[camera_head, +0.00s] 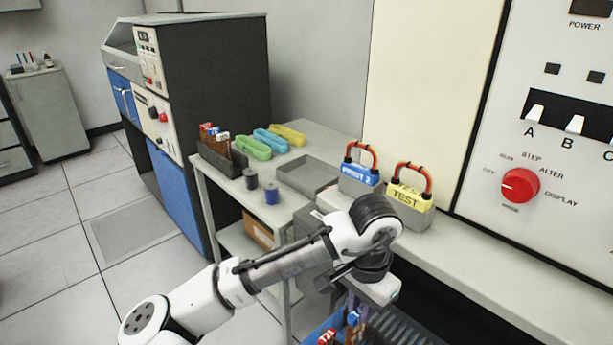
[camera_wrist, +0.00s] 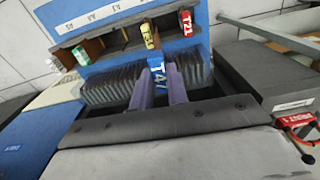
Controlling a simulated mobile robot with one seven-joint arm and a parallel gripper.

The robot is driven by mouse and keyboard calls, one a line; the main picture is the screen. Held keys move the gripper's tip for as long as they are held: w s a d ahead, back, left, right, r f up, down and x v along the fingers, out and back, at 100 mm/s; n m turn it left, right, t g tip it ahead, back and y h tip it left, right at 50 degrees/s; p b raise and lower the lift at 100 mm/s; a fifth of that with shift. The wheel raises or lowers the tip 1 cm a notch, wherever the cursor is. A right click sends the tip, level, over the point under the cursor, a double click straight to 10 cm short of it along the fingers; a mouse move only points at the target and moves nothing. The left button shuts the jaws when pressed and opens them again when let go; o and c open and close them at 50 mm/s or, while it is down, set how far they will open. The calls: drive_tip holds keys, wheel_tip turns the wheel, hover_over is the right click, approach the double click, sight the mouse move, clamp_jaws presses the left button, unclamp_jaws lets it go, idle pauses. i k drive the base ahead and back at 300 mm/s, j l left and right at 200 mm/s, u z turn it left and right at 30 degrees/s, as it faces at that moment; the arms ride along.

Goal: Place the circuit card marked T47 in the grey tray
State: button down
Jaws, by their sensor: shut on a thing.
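The card marked T47 shows its blue label (camera_wrist: 157,75) between the two fingers of my gripper (camera_wrist: 159,82) in the wrist view. My gripper is shut on it, over the blue card rack (camera_wrist: 115,62). The rest of the card is hidden, so I cannot tell whether it is clear of its slot. In the head view my gripper (camera_head: 358,296) is low at the front, above the rack (camera_head: 312,336). The grey tray (camera_head: 308,176) lies on the small table behind my arm and looks empty.
Other cards carry a red T21 label (camera_wrist: 186,22), a yellow label (camera_wrist: 149,35) and a green label (camera_wrist: 82,56). Around the tray stand two spools (camera_head: 271,192), coloured cases (camera_head: 270,140), a dark box (camera_head: 222,158) and a blue padlock-shaped block (camera_head: 358,179).

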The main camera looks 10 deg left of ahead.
sight(310, 179)
drive_tip(key=i+j, duration=0.15)
drive_tip(key=j, duration=0.2)
drive_tip(key=i+j+z, duration=0.1)
drive_tip(key=j, duration=0.25)
drive_tip(key=i+j, duration=0.2)
drive_tip(key=j, duration=0.2)
drive_tip(key=i+j+z, duration=0.1)
drive_tip(key=j, duration=0.25)
drive_tip(key=i+j, duration=0.15)
drive_tip(key=j, duration=0.25)
drive_tip(key=i+j+z, duration=0.1)
drive_tip(key=j, duration=0.25)
